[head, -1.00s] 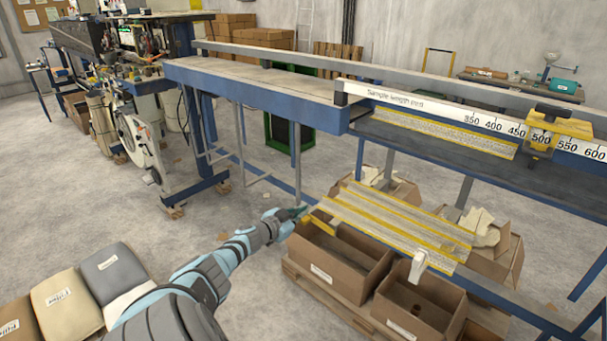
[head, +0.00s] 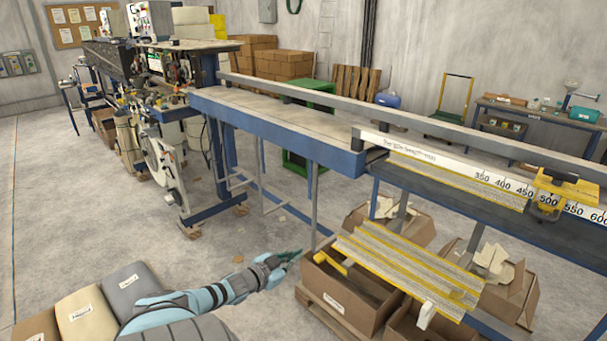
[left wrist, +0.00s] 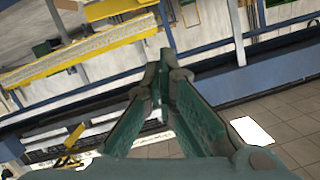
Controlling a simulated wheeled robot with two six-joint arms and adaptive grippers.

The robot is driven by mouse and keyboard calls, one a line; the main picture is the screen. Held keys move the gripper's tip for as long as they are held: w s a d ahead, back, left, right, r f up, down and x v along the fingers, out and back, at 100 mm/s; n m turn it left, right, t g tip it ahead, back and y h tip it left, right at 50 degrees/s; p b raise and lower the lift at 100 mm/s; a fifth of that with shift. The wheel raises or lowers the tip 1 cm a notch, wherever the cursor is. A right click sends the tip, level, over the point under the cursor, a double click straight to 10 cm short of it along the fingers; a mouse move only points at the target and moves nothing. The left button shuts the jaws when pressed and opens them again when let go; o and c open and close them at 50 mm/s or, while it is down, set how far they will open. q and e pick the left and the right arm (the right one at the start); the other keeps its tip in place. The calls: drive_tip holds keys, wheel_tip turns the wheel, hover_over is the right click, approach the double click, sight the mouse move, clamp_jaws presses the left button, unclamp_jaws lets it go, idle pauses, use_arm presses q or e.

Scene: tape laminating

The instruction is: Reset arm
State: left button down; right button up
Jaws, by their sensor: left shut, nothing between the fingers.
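My left arm comes in from the lower left in the head view. Its gripper (head: 293,254) is empty, in the air just left of the cardboard boxes and below the blue bench. In the left wrist view the green fingers of the left gripper (left wrist: 158,62) come together at their tips with nothing between them. My right gripper shows in neither view.
The long blue bench (head: 280,125) with its length scale (head: 450,160) runs across the back. A yellow-edged slanted rack (head: 410,268) stands over cardboard boxes (head: 343,301) on the right. Labelled sacks (head: 88,303) lie at the lower left.

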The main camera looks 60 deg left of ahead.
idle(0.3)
use_arm(q)
drive_tip(key=s+d+f+g+b, duration=0.1)
drive_tip(key=s+d+f+g, duration=0.15)
drive_tip(key=s+f, duration=0.5)
drive_tip(key=s+d+f+g+b, duration=0.15)
drive_tip(key=s+f+g, duration=0.25)
drive_tip(key=f, duration=0.6)
drive_tip(key=s+d+f+g, duration=0.3)
drive_tip(key=s+f, duration=0.3)
drive_tip(key=f, duration=0.2)
drive_tip(key=s+d+f+g+h+b, duration=0.1)
drive_tip(key=s+d+f, duration=0.4)
drive_tip(key=d, duration=0.4)
drive_tip(key=s+d+f+g+h+b, duration=0.1)
drive_tip(key=s+d+f, duration=0.4)
drive_tip(key=d, duration=0.4)
drive_tip(key=s+d+f+g+h+b, duration=0.1)
drive_tip(key=s+d+f, duration=0.4)
drive_tip(key=d, duration=0.5)
drive_tip(key=shift+s+f+g, duration=0.2)
drive_tip(key=shift+f+g, duration=0.15)
drive_tip(key=shift+g, duration=0.2)
drive_tip(key=shift+a, duration=0.1)
